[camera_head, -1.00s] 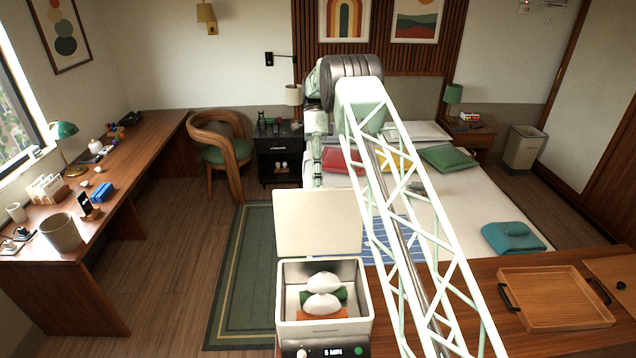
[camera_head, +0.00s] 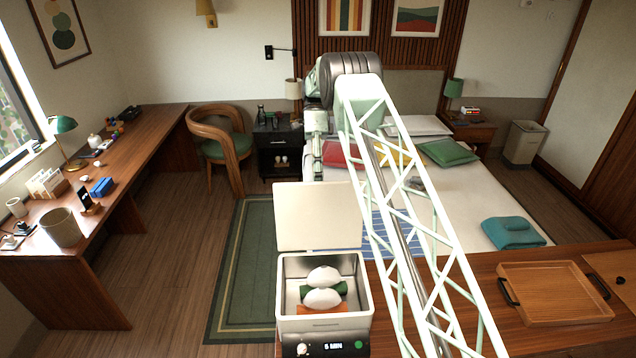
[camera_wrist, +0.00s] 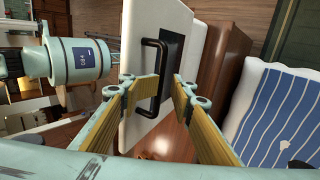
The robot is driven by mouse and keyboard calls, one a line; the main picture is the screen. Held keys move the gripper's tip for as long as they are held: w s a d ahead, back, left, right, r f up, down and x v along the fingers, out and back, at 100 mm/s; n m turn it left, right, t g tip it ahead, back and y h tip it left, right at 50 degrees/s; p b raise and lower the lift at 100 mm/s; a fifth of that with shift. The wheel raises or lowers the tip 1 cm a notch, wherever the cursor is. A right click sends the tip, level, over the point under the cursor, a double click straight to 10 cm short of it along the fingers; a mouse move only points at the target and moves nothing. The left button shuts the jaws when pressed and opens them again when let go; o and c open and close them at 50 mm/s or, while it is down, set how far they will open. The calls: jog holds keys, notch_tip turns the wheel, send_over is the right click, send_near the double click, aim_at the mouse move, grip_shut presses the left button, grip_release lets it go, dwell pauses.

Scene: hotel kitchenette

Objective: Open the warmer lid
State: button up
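The warmer (camera_head: 284,318) stands at the bottom centre of the head view, with a dark front panel reading 5 MIN. Its cream lid (camera_head: 318,216) stands raised at the back, so the box is open. Two white rounded items (camera_head: 323,287) lie inside with green and orange pieces. In the wrist view, the white lid (camera_wrist: 150,20) carries a black handle (camera_wrist: 163,70). My gripper (camera_wrist: 165,89) is open, with a gap between its yellow-padded fingers. The left fingertip overlaps the handle in view; contact is unclear. The head view does not show my gripper.
A wooden tray (camera_head: 553,297) with dark handles lies on the counter (camera_head: 470,272) to the right. The bed (camera_head: 455,205) is behind the counter. A desk (camera_head: 130,160) runs along the left wall. Floor and a green rug (camera_head: 238,285) lie left of the warmer.

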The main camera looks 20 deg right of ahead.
notch_tip(320, 180, up, 10)
dwell(0.7)
dwell(0.4)
jog(key=s+a+r+n+t+h+b, duration=0.1)
jog(key=s+a+r+n+t+b, duration=0.15)
jog(key=s+r, duration=0.3)
jog(key=s+a+r+n+t+b, duration=0.1)
jog(key=s+a+r+n+b, duration=0.3)
jog(key=r, duration=0.3)
jog(key=s+a+r+n+t+h+b, duration=0.1)
jog(key=s+a+r+n+b, duration=0.15)
jog(key=s, duration=0.65)
jog(key=s+a+r+n+t+b, duration=0.1)
jog(key=s+n+t+b, duration=0.15)
jog(key=s, duration=0.55)
jog(key=s+a+f+n+t+b, duration=0.1)
jog(key=s+f+n+b, duration=0.2)
jog(key=s, duration=0.7)
jog(key=s+a+f+n+t+b, duration=0.1)
jog(key=s+f+n+t+b, duration=0.1)
jog(key=s+f, duration=0.5)
jog(key=s+a+f+n+t+b, duration=0.1)
jog(key=s+f+n+b, duration=0.4)
jog(key=s, duration=0.9)
jog(key=shift+s+a+f+t+h+b, duration=0.3)
jog(key=shift+s+a+f+t+b, duration=0.05)
jog(key=shift+s+a+t+b, duration=0.1)
